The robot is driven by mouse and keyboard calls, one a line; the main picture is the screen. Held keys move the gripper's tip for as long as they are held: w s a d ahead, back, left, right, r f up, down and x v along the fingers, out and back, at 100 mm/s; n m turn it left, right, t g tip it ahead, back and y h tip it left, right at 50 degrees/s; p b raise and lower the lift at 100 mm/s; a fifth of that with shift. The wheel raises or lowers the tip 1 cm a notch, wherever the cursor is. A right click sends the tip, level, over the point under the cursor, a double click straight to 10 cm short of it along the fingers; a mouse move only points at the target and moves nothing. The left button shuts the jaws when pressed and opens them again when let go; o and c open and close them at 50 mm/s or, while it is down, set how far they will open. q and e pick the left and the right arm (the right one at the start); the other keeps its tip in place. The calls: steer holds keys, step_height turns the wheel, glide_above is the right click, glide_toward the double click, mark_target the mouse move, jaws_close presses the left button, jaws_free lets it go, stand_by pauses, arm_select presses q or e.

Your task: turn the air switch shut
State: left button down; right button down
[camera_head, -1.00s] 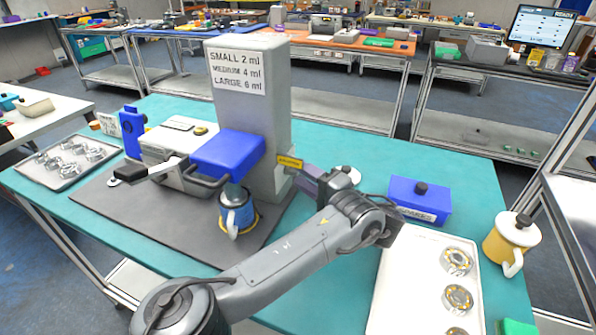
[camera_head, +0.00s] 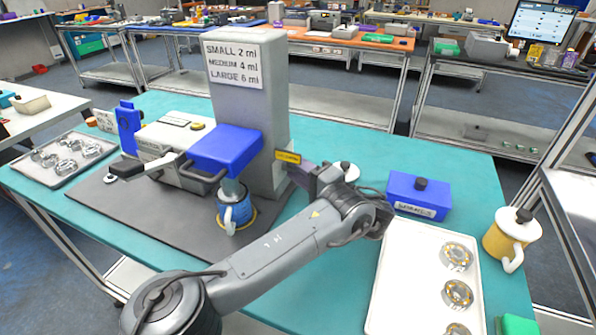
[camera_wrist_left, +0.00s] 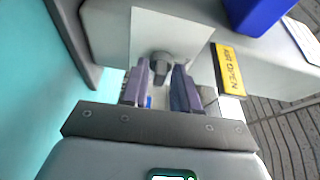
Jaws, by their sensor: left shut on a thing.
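The air switch is a dark grey knob (camera_wrist_left: 160,64) on a pale plate on the side of the grey column (camera_head: 255,110). A yellow label reading "AIR OPEN" (camera_wrist_left: 230,68) sits beside it and also shows in the head view (camera_head: 287,157). My left gripper (camera_wrist_left: 162,82) has its two purple-grey fingers on either side of the knob and is shut on it. In the head view my left gripper (camera_head: 303,178) is at the column's right side, and its fingers and wrist hide the knob. My right gripper is not in view.
A blue mug (camera_head: 235,208) stands under the blue head (camera_head: 228,150) of the machine. A blue lidded box (camera_head: 418,196), a white tray with bearings (camera_head: 408,290) and a yellow mug (camera_head: 510,240) stand to the right. A metal tray (camera_head: 62,160) lies at the left.

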arm_select(q)
steer(key=n+b, duration=0.2)
steer(key=f+n+t+y+b, duration=0.1)
steer(key=n+b, duration=0.1)
steer(key=b, duration=0.1)
steer(key=shift+r+n+y+b, duration=0.25)
steer(key=shift+n+y+b, duration=0.15)
steer(key=shift+n+b, duration=0.15)
steer(key=shift+r, duration=0.1)
steer(key=c, duration=1.2)
jaws_free()
steer(key=shift+o, duration=0.2)
steer(key=shift+w, duration=0.1)
steer(key=shift+r, duration=0.15)
